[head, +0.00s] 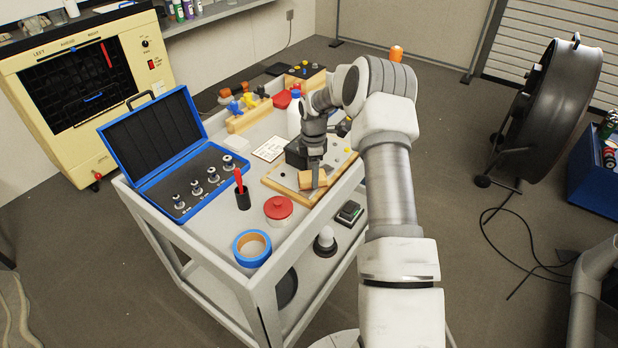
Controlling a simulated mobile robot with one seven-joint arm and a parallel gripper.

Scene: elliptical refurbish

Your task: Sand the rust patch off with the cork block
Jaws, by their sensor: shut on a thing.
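My gripper (315,172) points down over the cart and is shut on the tan cork block (305,181). The block is at the front part of a wood-edged board (283,192) with a grey face. The block looks low over the board, but I cannot tell whether it touches. I cannot make out a rust patch; my gripper and the block cover part of the board.
The board lies on a grey cart (218,228). Left and in front are an open blue case (155,190), a black cup with a red tool (242,194), a red-lidded tub (279,209) and blue tape (251,248). A white bottle (294,115) stands behind.

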